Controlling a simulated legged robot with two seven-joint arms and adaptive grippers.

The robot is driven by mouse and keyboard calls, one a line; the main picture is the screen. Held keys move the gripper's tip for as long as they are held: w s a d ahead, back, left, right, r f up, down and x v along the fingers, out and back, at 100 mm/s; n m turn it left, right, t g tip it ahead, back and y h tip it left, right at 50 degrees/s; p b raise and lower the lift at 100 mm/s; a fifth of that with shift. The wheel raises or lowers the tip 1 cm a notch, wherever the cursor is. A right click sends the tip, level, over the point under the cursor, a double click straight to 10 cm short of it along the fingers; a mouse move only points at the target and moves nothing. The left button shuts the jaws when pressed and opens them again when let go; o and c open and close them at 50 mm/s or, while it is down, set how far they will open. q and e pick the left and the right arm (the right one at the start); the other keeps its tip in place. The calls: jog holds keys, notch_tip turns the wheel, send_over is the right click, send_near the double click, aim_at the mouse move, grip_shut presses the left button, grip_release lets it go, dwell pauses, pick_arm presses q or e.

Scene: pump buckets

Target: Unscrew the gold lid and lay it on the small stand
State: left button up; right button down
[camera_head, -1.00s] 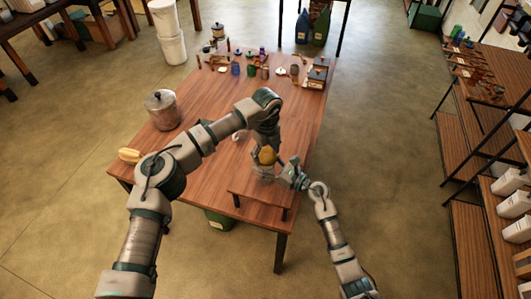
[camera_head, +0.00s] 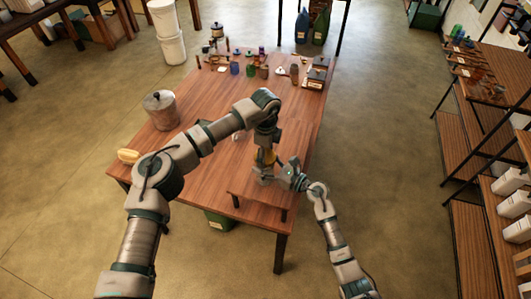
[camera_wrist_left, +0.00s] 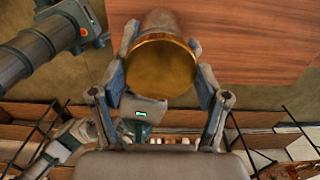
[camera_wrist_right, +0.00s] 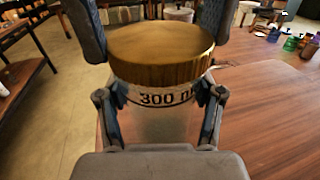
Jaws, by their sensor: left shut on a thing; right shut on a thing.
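The jar (camera_head: 264,174), clear and marked "300" in the right wrist view (camera_wrist_right: 160,112), stands upright with the gold lid (camera_wrist_right: 160,50) on top. My left gripper (camera_head: 265,153) comes from above and is shut on the lid, with a finger on each side of it; the left wrist view shows the lid's top face (camera_wrist_left: 160,66). My right gripper (camera_head: 279,174) is shut on the jar body from the right, below the lid. A low wooden stand (camera_head: 248,189) is at the table's front right; I cannot tell if it is the small stand.
A large lidded pot (camera_head: 160,110) stands at the table's left. A yellowish object (camera_head: 129,155) lies at the left front edge. Several small jars and boxes crowd the table's far end. The table's middle right (camera_head: 300,125) is clear.

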pick_arm(q)
jog(key=shift+r, duration=0.25)
pick_arm(e)
jog(key=shift+s+a, duration=0.1)
jog(key=shift+a, duration=0.05)
pick_arm(q)
jog(key=shift+d+r, duration=0.1)
jog(key=shift+r, duration=0.9)
jog(key=shift+r, duration=2)
pick_arm(e)
jog(key=shift+c, duration=0.4)
grip_release()
